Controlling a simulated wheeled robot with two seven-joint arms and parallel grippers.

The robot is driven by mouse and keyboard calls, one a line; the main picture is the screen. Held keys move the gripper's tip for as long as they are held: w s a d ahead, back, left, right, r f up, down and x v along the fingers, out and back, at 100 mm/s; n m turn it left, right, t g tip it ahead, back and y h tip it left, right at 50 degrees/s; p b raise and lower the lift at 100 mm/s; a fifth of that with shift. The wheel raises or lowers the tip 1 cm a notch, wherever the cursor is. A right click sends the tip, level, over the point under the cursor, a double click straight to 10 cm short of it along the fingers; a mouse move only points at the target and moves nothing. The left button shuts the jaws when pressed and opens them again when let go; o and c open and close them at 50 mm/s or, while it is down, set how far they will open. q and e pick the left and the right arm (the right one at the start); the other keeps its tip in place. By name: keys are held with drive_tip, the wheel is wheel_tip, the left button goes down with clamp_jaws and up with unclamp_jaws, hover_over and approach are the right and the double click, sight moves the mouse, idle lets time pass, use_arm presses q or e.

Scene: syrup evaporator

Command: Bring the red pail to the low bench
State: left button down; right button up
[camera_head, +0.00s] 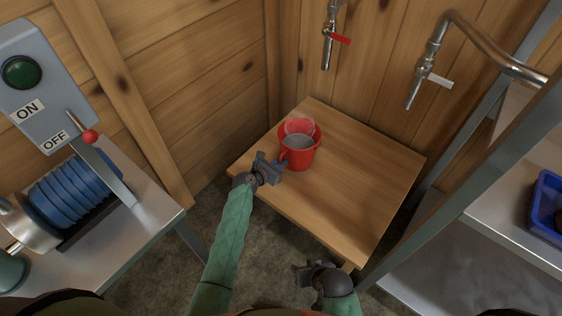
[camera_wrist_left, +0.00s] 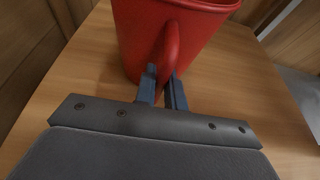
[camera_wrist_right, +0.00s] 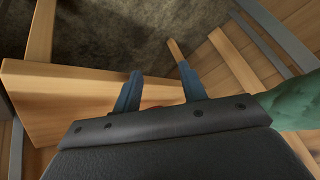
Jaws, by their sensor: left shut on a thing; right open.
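The red pail (camera_head: 303,157) stands upright on the low wooden bench (camera_head: 365,182), near its back left part. It holds a greyish, clear-looking content. My left gripper (camera_head: 274,168) is shut on the pail's side handle. In the left wrist view the fingers (camera_wrist_left: 162,88) close around the handle of the red pail (camera_wrist_left: 190,40), and the bench top (camera_wrist_left: 240,95) lies beneath. My right gripper (camera_head: 306,272) is open and empty, low in front of the bench's front edge. In the right wrist view its fingers (camera_wrist_right: 158,92) are apart with nothing between them.
Two taps hang on the wooden wall, one with a red lever (camera_head: 340,39) and one with a white lever (camera_head: 439,81). A metal table with a blue coiled machine (camera_head: 75,192) and switch box (camera_head: 45,85) stands left. A metal shelf (camera_head: 515,225) with a blue crate (camera_head: 546,203) stands right.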

use_arm(q)
drive_tip(key=s+a+p, duration=0.3)
drive_tip(key=s+a, duration=0.1)
drive_tip(key=s, duration=0.5)
drive_tip(key=shift+s+a+p, duration=0.3)
drive_tip(key=shift+s+p, duration=0.1)
use_arm(e)
wheel_tip(320, 180, up, 14)
drive_tip(key=s+d+g, duration=0.1)
drive_tip(key=d, duration=0.1)
drive_tip(key=shift+s+d+f+g+h, duration=0.25)
drive_tip(key=shift+s+g+h, duration=0.05)
drive_tip(key=shift+s, duration=0.1)
idle(1.2)
drive_tip(key=shift+s+a, duration=0.1)
drive_tip(key=shift+s, duration=0.05)
